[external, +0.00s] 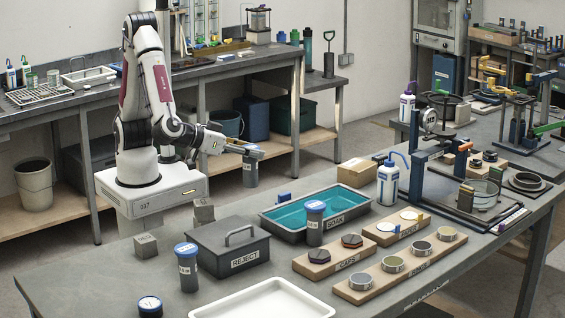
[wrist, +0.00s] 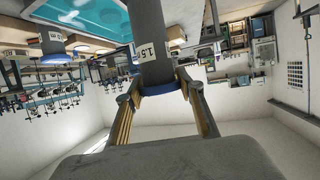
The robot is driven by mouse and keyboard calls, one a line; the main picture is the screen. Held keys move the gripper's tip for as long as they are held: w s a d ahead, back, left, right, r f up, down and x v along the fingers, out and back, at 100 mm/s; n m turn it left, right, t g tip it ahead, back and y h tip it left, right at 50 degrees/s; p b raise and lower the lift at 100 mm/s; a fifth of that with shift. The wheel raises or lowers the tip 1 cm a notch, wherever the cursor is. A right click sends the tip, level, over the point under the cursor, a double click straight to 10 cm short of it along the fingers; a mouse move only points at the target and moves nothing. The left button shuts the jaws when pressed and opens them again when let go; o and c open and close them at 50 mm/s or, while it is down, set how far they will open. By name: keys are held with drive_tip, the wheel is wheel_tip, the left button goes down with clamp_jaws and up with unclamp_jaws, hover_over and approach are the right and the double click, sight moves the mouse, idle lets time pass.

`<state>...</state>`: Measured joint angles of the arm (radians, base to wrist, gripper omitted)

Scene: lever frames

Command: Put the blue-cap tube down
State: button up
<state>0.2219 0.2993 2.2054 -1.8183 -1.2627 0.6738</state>
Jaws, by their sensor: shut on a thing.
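My gripper (external: 247,151) is shut on a dark grey tube (external: 250,171) with a blue cap. In the wrist view the fingers (wrist: 159,90) close around the blue cap, and the tube (wrist: 149,45) shows a white label reading 1.5. The held tube looks upright in the external view, near the table's back edge; its height above the surface is hard to judge. Another blue-cap tube (external: 187,268) stands left of the REJECT box. A third blue-cap tube (external: 315,224) stands by the teal SOAK tray (external: 268,226).
The dark REJECT box (external: 228,246) with a handle stands in front. A white tray (external: 262,300), CAPS board (external: 325,262) and a board of round dishes (external: 375,285) occupy the foreground. Grey blocks (external: 146,246) sit near my base. A cardboard box (external: 356,172) and white bottle (external: 388,184) stand behind the SOAK tray.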

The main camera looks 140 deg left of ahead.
drive_tip(key=s+a+n+g, duration=0.2)
drive_tip(key=a+n+g, duration=0.1)
drive_tip(key=a, duration=1.4)
drive_tip(key=s+a+n+g, duration=0.2)
drive_tip(key=a+g, duration=0.1)
drive_tip(key=a, duration=1.5)
drive_tip(key=w+a+r+m+t, duration=0.2)
drive_tip(key=w+a+r+t, duration=0.1)
drive_tip(key=w+a+r, duration=0.3)
drive_tip(key=shift+w+a+r+m, duration=0.2)
drive_tip(key=shift+a+r+m, duration=0.1)
drive_tip(key=shift+a, duration=0.65)
drive_tip(key=shift+f, duration=0.15)
wheel_tip(320, 180, down, 6)
drive_tip(key=shift+f, duration=0.15)
